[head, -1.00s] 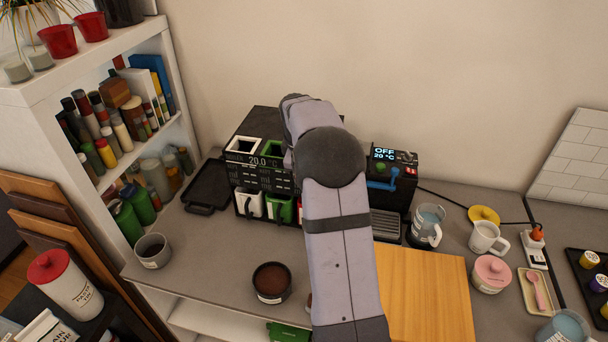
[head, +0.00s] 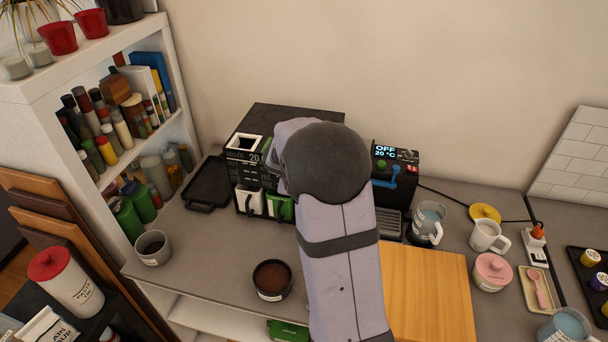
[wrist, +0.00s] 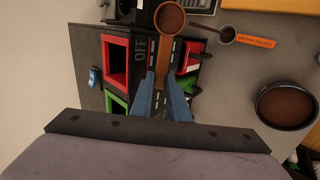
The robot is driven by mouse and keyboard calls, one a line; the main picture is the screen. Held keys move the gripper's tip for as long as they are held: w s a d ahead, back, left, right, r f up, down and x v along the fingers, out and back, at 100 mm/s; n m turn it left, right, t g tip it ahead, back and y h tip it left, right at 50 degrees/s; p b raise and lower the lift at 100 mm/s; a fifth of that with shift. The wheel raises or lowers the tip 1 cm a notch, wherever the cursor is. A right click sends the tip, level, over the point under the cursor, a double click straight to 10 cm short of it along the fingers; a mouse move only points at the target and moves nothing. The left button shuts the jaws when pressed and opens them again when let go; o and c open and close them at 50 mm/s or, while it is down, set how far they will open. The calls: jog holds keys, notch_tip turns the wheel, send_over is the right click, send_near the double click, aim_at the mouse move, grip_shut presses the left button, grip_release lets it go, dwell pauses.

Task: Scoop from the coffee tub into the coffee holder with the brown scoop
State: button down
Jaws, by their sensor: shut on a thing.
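My gripper (wrist: 162,98) is shut on the handle of the brown scoop (wrist: 165,50) in the wrist view. The scoop's round bowl (wrist: 171,18) points away from the gripper and looks brown inside; whether that is coffee I cannot tell. The coffee holder, a small round cup (wrist: 227,35) with an orange labelled handle (wrist: 257,41), is right of the scoop bowl and apart from it in the picture. The coffee tub (wrist: 288,106), dark with brown grounds, is at the right. In the head view the tub (head: 272,280) stands left of my arm, which hides the gripper, scoop and holder.
A black cube shelf (head: 243,170) with coloured compartments stands behind my arm; it lies under the gripper in the wrist view (wrist: 115,65). A black machine (head: 395,172) is to its right. A wooden board (head: 430,290), a grey cup (head: 152,248) and mugs are around.

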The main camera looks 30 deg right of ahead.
jog(key=shift+s+a+f+t+h+b, duration=0.15)
jog(key=shift+f+t+h+b, duration=0.55)
jog(key=shift+b, duration=4.5)
jog(key=h+b, duration=0.1)
jog(key=b, duration=0.4)
jog(key=t+b, duration=0.1)
jog(key=b, duration=0.3)
jog(key=f+t+h+b, duration=0.1)
jog(key=b, duration=0.4)
jog(key=shift+s+a+h+b, duration=0.25)
jog(key=shift+a+h+b, duration=0.05)
jog(key=shift+b, duration=0.05)
jog(key=t+h+b, duration=0.1)
jog(key=b, duration=0.7)
jog(key=f+t+h+b, duration=0.1)
jog(key=b, duration=0.7)
jog(key=shift+s+a+f+t+h+b, duration=0.1)
jog(key=shift+s+a+t+h+b, duration=0.1)
jog(key=shift+t+h+b, duration=0.15)
jog(key=t+h+b, duration=0.2)
jog(key=b, duration=1)
jog(key=f+t+h+b, duration=0.1)
jog(key=t+h+b, duration=0.1)
jog(key=b, duration=1)
jog(key=shift+s+f, duration=0.1)
jog(key=shift+f, duration=0.1)
jog(key=b, duration=0.3)
jog(key=shift+a+h, duration=0.1)
jog(key=shift+h, duration=0.15)
